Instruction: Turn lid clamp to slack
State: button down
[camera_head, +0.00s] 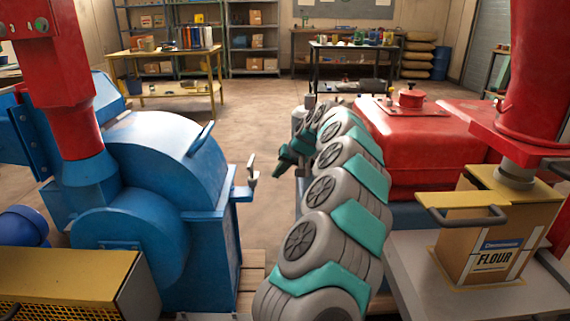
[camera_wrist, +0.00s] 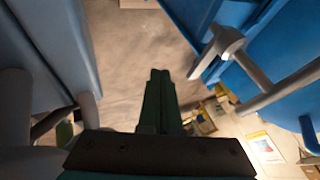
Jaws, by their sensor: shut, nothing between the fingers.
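The blue hammer mill (camera_head: 165,150) stands at the left of the head view, with a curved lid and a bar handle on it. The lid clamp (camera_head: 252,172) appears as a small grey lever standing up at the mill's right edge. In the wrist view a grey T-shaped lever (camera_wrist: 228,42), apparently this clamp, shows at the upper right against blue metal. My gripper (camera_head: 284,164) is to the right of the clamp with a gap between them. In the wrist view my gripper's fingers (camera_wrist: 160,78) are together and empty, apart from the lever.
A red machine (camera_head: 410,140) stands right of my arm. A flour box (camera_head: 482,240) stands under a red spout at the right. A yellow guard (camera_head: 75,285) is at the lower left. Workbenches and shelves line the back; the floor between is clear.

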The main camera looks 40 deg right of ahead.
jog(key=w+a, duration=0.2)
jog(key=a, duration=0.1)
jog(key=shift+w, duration=0.3)
jog(key=shift+w, duration=0.1)
jog(key=shift+w+a+r, duration=0.15)
jog(key=shift+w+a, duration=0.25)
